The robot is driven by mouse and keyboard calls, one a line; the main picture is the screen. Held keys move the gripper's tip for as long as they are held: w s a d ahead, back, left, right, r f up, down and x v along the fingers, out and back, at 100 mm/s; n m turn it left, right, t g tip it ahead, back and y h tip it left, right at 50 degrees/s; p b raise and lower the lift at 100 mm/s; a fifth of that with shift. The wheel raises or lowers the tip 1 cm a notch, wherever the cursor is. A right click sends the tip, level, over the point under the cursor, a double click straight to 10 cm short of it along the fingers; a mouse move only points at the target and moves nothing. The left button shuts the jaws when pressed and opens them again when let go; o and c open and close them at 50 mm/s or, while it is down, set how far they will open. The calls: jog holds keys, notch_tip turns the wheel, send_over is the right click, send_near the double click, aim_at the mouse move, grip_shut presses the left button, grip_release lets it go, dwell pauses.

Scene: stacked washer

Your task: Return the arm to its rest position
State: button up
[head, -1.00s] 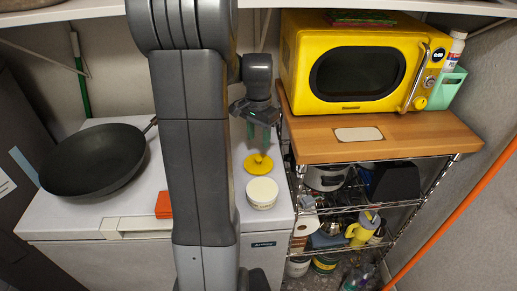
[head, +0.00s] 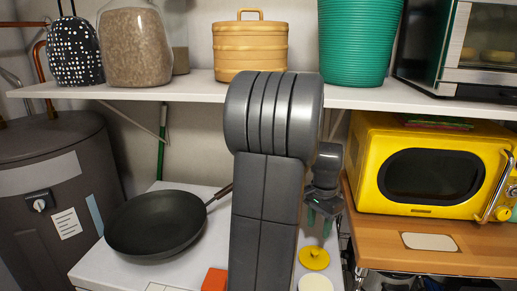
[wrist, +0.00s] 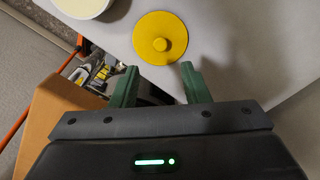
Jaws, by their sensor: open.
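My gripper (wrist: 158,86) is open, with its two green fingers apart and nothing between them. In the head view my gripper (head: 318,214) hangs to the right of my grey arm, above the white washer top. A yellow round lid with a knob (wrist: 160,38) lies on the white top just beyond the fingertips in the wrist view. The lid also shows in the head view (head: 314,258). A cream round tub (head: 315,284) stands in front of the lid, cut off by the lower edge. It also shows in the wrist view (wrist: 82,6).
A black pan (head: 155,224) and an orange-red block (head: 215,280) are on the washer top (head: 120,270). A yellow microwave (head: 430,170) stands on a wooden board (head: 385,243) at right. A shelf (head: 190,88) with a basket (head: 250,48) and jars runs above. A grey tank (head: 65,150) is left.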

aim_at(315, 251)
notch_tip(315, 251, down, 9)
jog(key=shift+r, duration=1.6)
